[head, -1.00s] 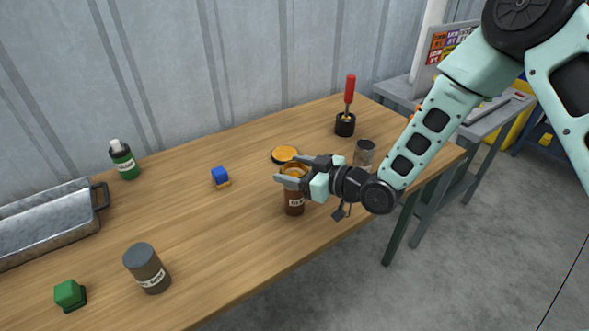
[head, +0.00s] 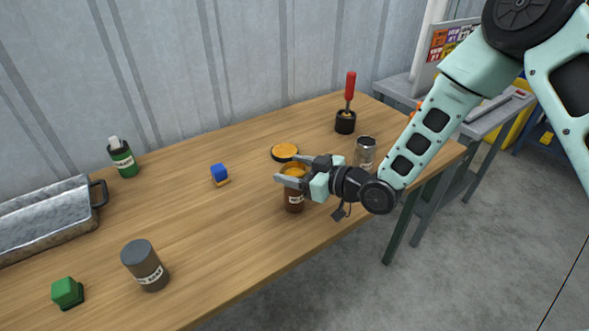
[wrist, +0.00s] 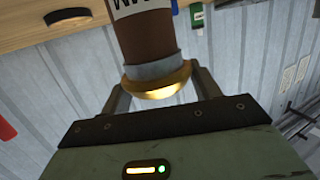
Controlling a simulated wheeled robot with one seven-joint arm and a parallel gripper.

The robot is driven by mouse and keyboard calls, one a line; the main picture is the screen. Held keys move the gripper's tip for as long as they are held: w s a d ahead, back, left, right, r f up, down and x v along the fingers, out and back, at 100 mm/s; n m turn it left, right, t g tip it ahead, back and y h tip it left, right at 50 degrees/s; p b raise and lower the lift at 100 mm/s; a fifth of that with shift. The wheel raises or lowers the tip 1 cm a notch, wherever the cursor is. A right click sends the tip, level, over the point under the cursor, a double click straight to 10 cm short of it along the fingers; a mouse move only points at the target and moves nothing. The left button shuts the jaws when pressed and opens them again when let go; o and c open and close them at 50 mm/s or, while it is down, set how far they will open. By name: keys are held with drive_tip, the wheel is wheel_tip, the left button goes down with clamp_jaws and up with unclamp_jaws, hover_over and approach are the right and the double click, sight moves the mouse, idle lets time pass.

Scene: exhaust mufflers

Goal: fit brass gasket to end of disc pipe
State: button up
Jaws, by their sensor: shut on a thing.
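The brass gasket (wrist: 158,82) is a gold ring between my gripper's fingers, at the grey-collared end of a brown cylinder (wrist: 145,38) in the wrist view. In the head view the brown cylinder (head: 293,206) stands upright near the table's front edge, with a white label too small to read. My gripper (head: 290,172) reaches in from the right at its top, shut on the gasket, whose gold (head: 293,169) shows there. The gasket appears to touch the collar; whether it is fully seated, I cannot tell. I cannot confirm from the label that this is the disc pipe.
A round orange-filled tin (head: 285,152) sits close behind my gripper.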

drive_tip(key=o, duration=1.1)
drive_tip(key=shift+c, duration=0.2)
drive_tip(key=shift+d, duration=0.1)
drive_tip(key=b+v, duration=0.2)
drive_tip(key=v, duration=1.4)
drive_tip(key=s+r+m+g+h, duration=0.1)
drive_tip(key=s+r+g+h, duration=0.1)
drive_tip(key=s, duration=0.5)
drive_tip(key=s+r+m+g+h, duration=0.1)
drive_tip(key=s+r+g+h, duration=0.1)
drive_tip(key=s+h, duration=0.4)
drive_tip(key=s+r+m+g+h, duration=0.1)
drive_tip(key=s+g+h, duration=0.3)
drive_tip(key=s, duration=0.5)
drive_tip(key=shift+d+r+m+g+h, duration=0.2)
drive_tip(key=shift+r+m+g+h, duration=0.15)
drive_tip(key=shift+r, duration=0.45)
